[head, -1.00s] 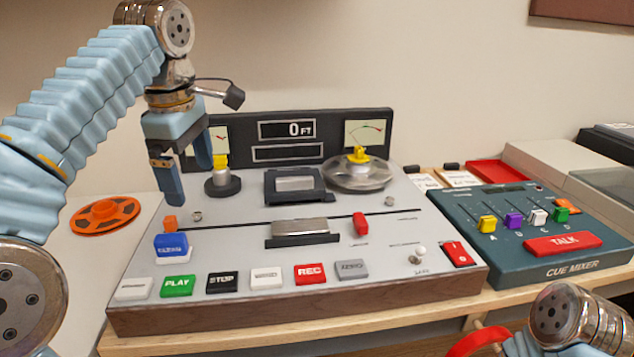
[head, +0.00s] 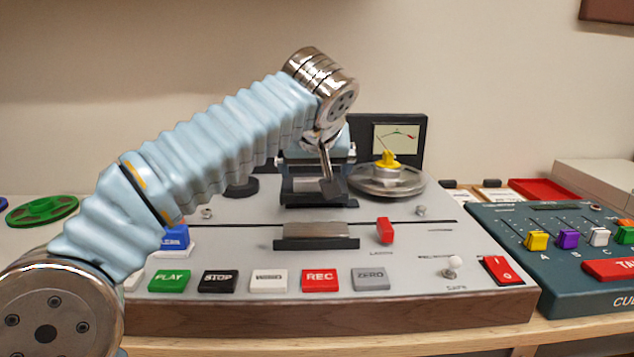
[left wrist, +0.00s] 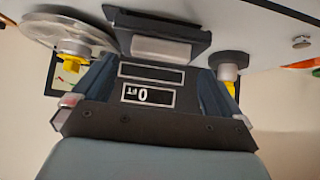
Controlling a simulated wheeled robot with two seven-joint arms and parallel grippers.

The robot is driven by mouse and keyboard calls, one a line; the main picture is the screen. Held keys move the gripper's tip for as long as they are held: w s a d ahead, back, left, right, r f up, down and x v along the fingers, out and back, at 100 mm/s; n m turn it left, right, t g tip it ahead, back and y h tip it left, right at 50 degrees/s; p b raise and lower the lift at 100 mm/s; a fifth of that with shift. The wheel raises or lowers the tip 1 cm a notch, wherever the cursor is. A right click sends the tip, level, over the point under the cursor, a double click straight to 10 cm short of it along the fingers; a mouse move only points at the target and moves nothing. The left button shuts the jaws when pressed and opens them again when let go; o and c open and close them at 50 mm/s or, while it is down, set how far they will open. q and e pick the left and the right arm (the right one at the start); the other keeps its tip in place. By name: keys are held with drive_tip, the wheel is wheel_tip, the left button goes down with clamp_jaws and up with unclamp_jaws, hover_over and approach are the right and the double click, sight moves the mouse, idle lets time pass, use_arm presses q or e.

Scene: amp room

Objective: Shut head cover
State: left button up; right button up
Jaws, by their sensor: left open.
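The head cover appears to be the dark frame with a pale panel (head: 318,200) in the middle of the tape deck, and it looks raised at a tilt. A silver block on a dark base (head: 315,232) sits in front of it. My left gripper (head: 315,168) is at the cover, pointing down, and its wrist and hand hide part of it. In the left wrist view, my left gripper (left wrist: 155,78) is open with nothing between its fingers, and the cover (left wrist: 160,48) shows beyond the fingertips. I cannot tell whether the gripper touches it. My right gripper is not in view.
A silver reel hub with a yellow knob (head: 388,180) stands right of the cover. A meter panel (head: 397,140) rises behind. Coloured buttons such as PLAY (head: 170,281) line the front. The cue mixer (head: 560,250) is at right, a green reel (head: 42,210) at left.

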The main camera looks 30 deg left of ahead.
sight(314, 179)
use_arm(q)
drive_tip(key=shift+x, duration=2.25)
